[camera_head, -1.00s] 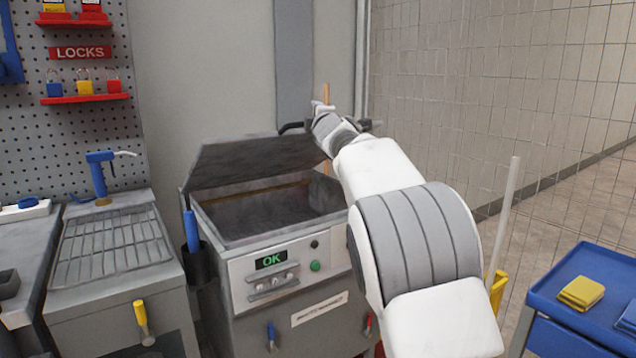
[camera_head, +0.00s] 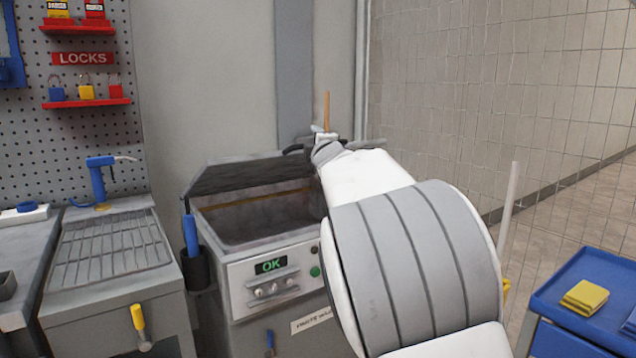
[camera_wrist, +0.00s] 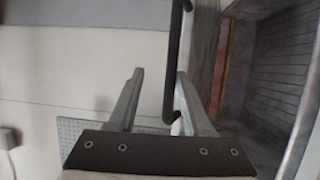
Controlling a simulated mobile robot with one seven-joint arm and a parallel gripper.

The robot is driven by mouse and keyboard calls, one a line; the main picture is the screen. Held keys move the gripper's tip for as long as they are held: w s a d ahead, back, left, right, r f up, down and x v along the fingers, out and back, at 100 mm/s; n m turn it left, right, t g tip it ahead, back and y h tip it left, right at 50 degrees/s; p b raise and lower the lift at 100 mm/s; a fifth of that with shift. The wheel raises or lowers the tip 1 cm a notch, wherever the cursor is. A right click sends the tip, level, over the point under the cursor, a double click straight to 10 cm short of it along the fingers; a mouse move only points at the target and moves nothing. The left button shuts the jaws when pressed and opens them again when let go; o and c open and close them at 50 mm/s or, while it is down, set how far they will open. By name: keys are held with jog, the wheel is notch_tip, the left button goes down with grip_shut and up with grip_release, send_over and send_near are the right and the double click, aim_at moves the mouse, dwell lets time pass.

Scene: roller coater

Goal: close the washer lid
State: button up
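The washer (camera_head: 268,250) is a grey box with an "OK" display on its front panel. Its dark lid (camera_head: 245,175) stands raised and tilted at the back, with the basin below uncovered. A black handle (camera_head: 292,150) sits at the lid's upper edge; in the wrist view it is a long dark bar (camera_wrist: 172,60). My gripper (camera_head: 325,142) is at the lid's upper right corner. In the wrist view my gripper (camera_wrist: 160,74) has its fingers apart. The bar lies between them, close to the right finger; whether they touch is unclear. My arm hides the washer's right side.
A grated sink bench (camera_head: 110,255) stands left of the washer. A blue cart (camera_head: 570,310) with a yellow cloth (camera_head: 583,297) is at the right. The wall (camera_head: 215,80) is close behind the washer. A mesh screen (camera_head: 480,90) stands at right.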

jog(key=s+d+f, duration=0.1)
jog(key=s+f, duration=0.6)
jog(key=s, duration=0.1)
jog(key=shift+s, duration=0.15)
dwell(0.8)
jog(key=shift+d+f, duration=0.1)
dwell(0.3)
jog(key=s+d+f+m+g+h, duration=0.3)
jog(key=s+d+f+m+g, duration=0.25)
jog(key=s+d+m, duration=0.6)
jog(key=s+d+f+m+g+h, duration=0.1)
jog(key=s+d+f+m+g, duration=0.15)
jog(key=s, duration=0.65)
jog(key=s+d+f+m+g, duration=0.2)
jog(key=s+f+m, duration=0.15)
jog(key=s, duration=0.55)
jog(key=s+d+f+m+g+h, duration=0.1)
jog(key=s+d+f+m+g, duration=0.2)
jog(key=s, duration=0.6)
notch_tip(320, 180, up, 27)
jog(key=s+p, duration=0.1)
jog(key=p, duration=2.7)
jog(key=shift+s+a, duration=0.3)
jog(key=shift+a, duration=0.15)
